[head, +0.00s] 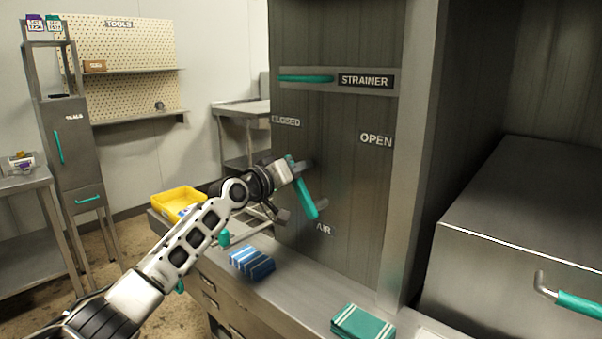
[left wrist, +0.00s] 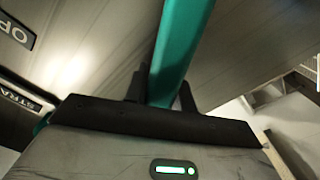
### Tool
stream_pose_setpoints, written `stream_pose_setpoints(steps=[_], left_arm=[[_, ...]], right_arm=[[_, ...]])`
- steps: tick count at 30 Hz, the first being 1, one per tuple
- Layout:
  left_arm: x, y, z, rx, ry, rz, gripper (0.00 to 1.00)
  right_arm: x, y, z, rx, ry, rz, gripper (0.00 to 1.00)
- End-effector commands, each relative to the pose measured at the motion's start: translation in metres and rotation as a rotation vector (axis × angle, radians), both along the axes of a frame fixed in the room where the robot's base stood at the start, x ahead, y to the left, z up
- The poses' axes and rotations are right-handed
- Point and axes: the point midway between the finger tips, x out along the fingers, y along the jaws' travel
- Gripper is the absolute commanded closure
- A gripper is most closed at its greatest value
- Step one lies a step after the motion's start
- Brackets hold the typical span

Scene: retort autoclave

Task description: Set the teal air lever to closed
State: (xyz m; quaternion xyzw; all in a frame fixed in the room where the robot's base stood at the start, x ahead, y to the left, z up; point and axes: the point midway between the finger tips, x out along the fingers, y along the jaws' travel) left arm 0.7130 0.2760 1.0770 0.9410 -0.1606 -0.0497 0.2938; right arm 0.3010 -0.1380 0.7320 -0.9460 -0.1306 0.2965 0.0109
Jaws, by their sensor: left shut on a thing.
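The teal air lever (head: 308,202) is on the dark panel above the AIR label (head: 323,230). It slants from its lower end near that label up and to the left. Its upper end lies below and between the CLOSED label (head: 285,121) and the OPEN label (head: 376,140), nearer to CLOSED. My left gripper (head: 292,171) is shut on the lever near its upper end. In the left wrist view the teal bar (left wrist: 180,45) runs between the two dark fingers (left wrist: 160,92). My right gripper is not in view.
A teal strainer handle (head: 306,78) is higher on the panel. Below, the steel counter holds a blue striped cloth (head: 252,262), a green striped cloth (head: 363,322) and a yellow bin (head: 178,200). A steel box with a teal handle (head: 580,304) stands at right.

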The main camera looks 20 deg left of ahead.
Motion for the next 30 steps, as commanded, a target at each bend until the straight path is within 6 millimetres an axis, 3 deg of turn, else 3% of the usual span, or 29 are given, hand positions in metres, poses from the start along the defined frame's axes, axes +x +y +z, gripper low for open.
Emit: stream_pose_setpoints(steps=[15,16,18,30], left_arm=[[0.0007,0.0013,-0.001,-0.028,0.008,0.0,1.0],[0.0007,0.0013,-0.001,-0.028,0.009,-0.001,0.72],[0.0006,0.0014,-0.001,-0.027,0.009,-0.001,0.53],[-0.0053,0.004,-0.0014,-0.018,0.007,0.001,0.53]], right_arm=[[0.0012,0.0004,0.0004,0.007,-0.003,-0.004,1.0],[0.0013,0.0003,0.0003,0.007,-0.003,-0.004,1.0],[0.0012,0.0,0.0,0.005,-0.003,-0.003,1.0],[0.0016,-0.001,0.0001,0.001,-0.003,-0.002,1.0]])
